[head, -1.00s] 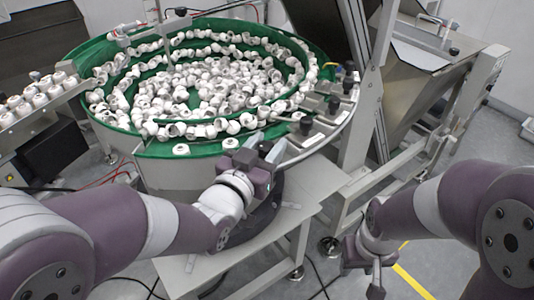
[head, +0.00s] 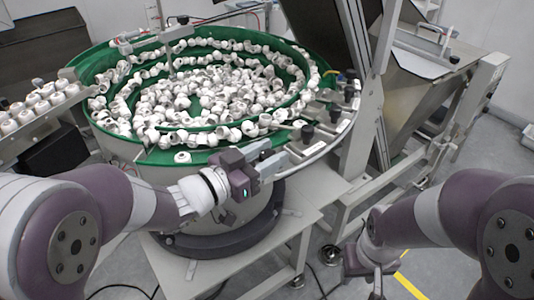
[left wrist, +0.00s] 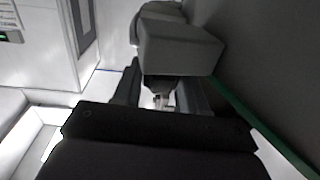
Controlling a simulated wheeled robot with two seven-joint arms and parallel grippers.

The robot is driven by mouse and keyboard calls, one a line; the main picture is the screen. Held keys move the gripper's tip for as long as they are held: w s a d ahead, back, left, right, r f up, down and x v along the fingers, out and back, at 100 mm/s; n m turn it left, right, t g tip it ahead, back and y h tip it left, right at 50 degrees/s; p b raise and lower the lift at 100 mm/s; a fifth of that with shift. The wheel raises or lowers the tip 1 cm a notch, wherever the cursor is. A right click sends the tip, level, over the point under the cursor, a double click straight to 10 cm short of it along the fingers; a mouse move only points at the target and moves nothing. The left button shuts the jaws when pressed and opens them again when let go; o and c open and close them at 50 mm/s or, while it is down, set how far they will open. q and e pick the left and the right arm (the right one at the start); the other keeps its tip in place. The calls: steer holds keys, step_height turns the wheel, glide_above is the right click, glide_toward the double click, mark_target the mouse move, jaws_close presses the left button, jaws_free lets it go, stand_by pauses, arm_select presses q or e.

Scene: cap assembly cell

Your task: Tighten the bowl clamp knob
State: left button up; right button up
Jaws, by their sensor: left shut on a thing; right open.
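My left gripper (head: 268,156) is at the front right rim of the green bowl (head: 205,157), by the lower end of the curved rail. It is shut on a small dark knob, which its fingers hide in the head view. In the left wrist view, the dark knob (left wrist: 162,83) shows between the two fingers, below a grey block. I take it for the bowl clamp knob; its thread and how tight it sits are not visible. My right gripper (head: 372,272) is open and empty, low at the right, away from the bowl.
Several black knobs stand along the curved rail (head: 322,142), the nearest knob (head: 307,133) just beyond my left gripper. White caps (head: 205,90) fill the bowl. A metal post (head: 370,90) rises at the right. The floor near my right gripper is open.

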arm_select(q)
steer(key=shift+r, duration=0.15)
steer(key=o, duration=0.9)
steer(key=shift+o, duration=0.2)
steer(key=v, duration=1.2)
steer(key=shift+s+a+p, duration=0.15)
steer(key=shift+a+p, duration=0.05)
steer(key=shift+p, duration=0.15)
steer(key=shift+o, duration=0.2)
